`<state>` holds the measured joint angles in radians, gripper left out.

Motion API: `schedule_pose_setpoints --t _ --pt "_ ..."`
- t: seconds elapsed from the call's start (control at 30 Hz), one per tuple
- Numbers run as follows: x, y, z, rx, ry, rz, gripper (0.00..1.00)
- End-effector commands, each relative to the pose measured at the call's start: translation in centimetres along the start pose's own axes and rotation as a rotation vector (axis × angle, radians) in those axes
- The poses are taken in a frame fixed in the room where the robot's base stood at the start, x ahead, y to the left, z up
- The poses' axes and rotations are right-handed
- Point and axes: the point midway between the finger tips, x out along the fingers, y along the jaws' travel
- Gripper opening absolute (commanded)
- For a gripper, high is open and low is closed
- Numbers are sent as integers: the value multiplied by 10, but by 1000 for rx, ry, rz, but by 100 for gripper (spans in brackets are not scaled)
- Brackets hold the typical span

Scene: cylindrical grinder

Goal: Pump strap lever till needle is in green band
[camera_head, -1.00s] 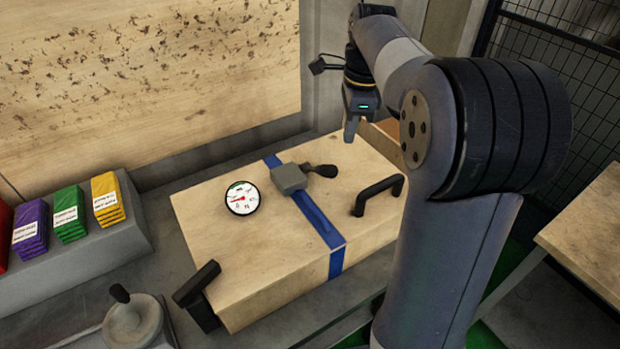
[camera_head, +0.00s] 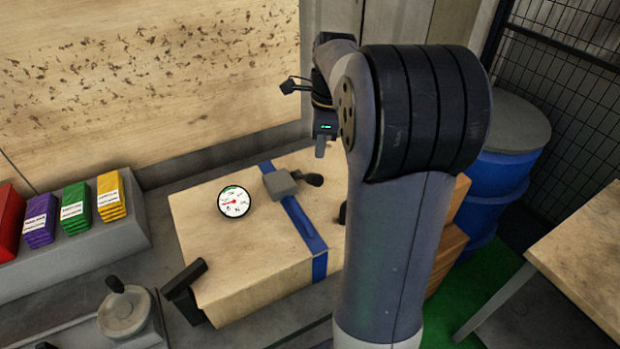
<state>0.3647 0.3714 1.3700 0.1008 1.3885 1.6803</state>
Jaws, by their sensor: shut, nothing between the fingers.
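The strap lever (camera_head: 312,179) is a short dark handle with a rounded knob, pointing right from a grey ratchet block (camera_head: 280,184). The block sits on a blue strap (camera_head: 302,222) around a pale wooden crate (camera_head: 225,255). The round white gauge (camera_head: 235,202) lies on the crate lid left of the block. It has a green band near its upper edge and a red needle, whose exact reading is too small to tell. My gripper (camera_head: 320,150) is shut and empty, pointing down above and slightly behind the lever knob, apparently without touching it.
Black handles flank the crate; the left one (camera_head: 184,290) shows clearly, the right one is mostly behind my arm. Coloured packs (camera_head: 75,210) stand on a grey ledge at left. A handwheel (camera_head: 125,312) is at front left. A blue barrel (camera_head: 495,185) and wooden table (camera_head: 590,255) are at right.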

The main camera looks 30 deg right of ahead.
Motion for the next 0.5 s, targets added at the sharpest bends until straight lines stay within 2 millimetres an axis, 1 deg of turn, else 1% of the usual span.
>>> schedule_pose_setpoints --t 0.13,0.27,0.5 --pt "2 0 0 -1 0 0 0" --pt "10 0 0 -1 0 0 0" --pt "35 0 0 -1 0 0 0"
